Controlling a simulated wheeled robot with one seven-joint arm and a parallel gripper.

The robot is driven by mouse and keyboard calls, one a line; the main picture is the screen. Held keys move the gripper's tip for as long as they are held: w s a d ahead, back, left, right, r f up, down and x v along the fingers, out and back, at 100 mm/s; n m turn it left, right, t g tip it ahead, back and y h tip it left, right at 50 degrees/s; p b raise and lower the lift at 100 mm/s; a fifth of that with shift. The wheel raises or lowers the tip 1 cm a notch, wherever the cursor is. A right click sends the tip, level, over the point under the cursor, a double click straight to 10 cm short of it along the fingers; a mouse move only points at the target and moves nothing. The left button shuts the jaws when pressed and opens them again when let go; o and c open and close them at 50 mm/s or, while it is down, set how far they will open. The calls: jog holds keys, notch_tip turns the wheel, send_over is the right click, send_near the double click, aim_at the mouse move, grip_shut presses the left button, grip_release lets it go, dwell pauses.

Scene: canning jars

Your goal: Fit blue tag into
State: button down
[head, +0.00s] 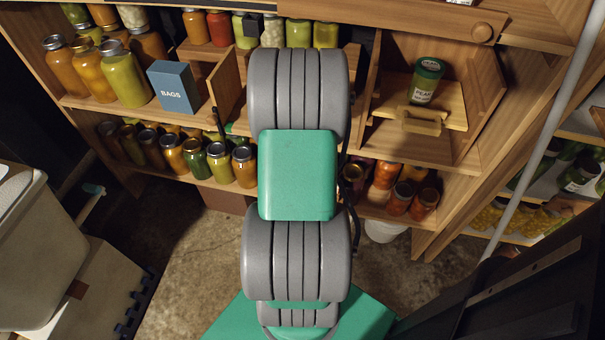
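No blue tag can be made out in the head view. The only clearly blue thing is a box marked BAGS (174,86), upright on the upper shelf at the left, beside jars. My grey and green arm fills the middle of the view and hides the shelf behind it. My gripper cannot be seen; the arm's far end is hidden behind its own links.
Wooden shelves (455,155) hold many jars, such as a large green one (123,76). A green-lidded container (427,81) stands at the right above a tan handle (420,121). A white bucket (384,231) is below.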

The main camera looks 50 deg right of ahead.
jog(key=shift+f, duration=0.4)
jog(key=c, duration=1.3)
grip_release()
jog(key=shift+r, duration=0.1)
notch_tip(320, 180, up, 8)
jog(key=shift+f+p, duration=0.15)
jog(key=shift+p, duration=0.6)
